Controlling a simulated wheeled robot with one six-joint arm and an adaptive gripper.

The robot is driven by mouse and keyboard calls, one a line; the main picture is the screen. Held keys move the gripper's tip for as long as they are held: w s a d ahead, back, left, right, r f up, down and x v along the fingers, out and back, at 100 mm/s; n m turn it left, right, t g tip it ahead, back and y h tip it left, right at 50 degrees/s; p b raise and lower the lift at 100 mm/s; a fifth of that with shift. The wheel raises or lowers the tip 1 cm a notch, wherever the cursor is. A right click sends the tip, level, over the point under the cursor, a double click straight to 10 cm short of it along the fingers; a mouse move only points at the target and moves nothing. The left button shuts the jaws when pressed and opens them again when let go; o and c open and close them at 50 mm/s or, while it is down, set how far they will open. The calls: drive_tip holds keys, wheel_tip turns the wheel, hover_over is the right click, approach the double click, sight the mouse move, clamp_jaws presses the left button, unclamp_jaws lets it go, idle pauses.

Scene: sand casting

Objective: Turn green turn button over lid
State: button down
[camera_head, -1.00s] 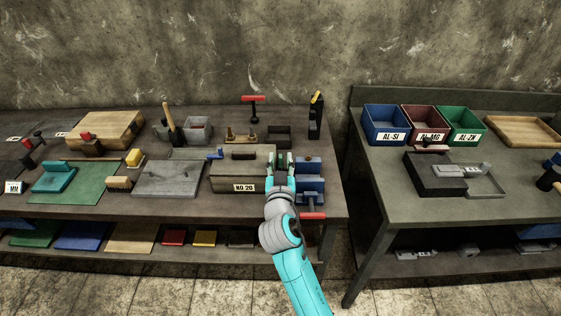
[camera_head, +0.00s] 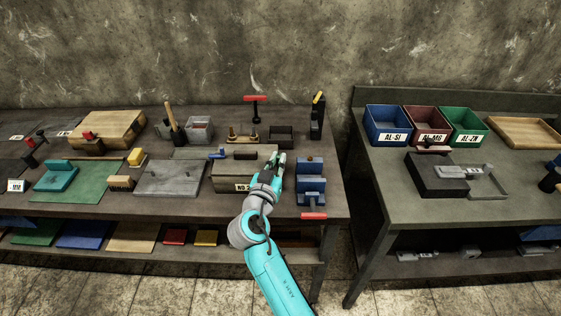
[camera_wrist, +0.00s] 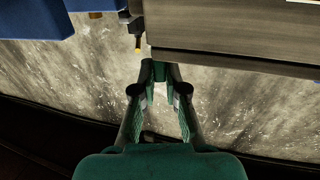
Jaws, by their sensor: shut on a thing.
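My gripper (camera_head: 277,160) is at the right end of the box. In the wrist view my gripper (camera_wrist: 161,76) is shut, with a small green turn button (camera_wrist: 160,71) between its fingertips. The button is at the edge of the wooden box (camera_wrist: 225,36); most of it is hidden by the fingers, and I cannot tell whether it lies over the lid.
A blue vise (camera_head: 311,185) with a red handle stands just right of my gripper. A grey plate (camera_head: 170,180) lies left of the box. Small tools stand behind. A gap separates this table from the right one with coloured bins (camera_head: 432,121).

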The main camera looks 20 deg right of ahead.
drive_tip(key=m+g+h, duration=0.2)
drive_tip(key=w+a+m+g+h, duration=0.1)
drive_tip(key=g+h, duration=0.1)
drive_tip(key=shift+w+a+r+m, duration=0.1)
drive_tip(key=shift+w+a+m, duration=0.1)
drive_tip(key=shift+m, duration=0.2)
drive_tip(key=shift+w+a+m+g+h, duration=0.1)
drive_tip(key=shift+w+m+g+h, duration=0.1)
drive_tip(key=shift+m+g+h, duration=0.5)
drive_tip(key=shift+w+a+m+g+h, duration=0.15)
drive_tip(key=shift+m+g+h, duration=0.3)
drive_tip(key=shift+g, duration=0.45)
drive_tip(key=shift+w+a+m+g+h, duration=0.1)
drive_tip(key=shift+w+m+g+h, duration=0.1)
drive_tip(key=shift+m+g+h, duration=0.4)
drive_tip(key=shift+g, duration=0.4)
drive_tip(key=c, duration=1.2)
unclamp_jaws()
drive_tip(key=v, duration=1.2)
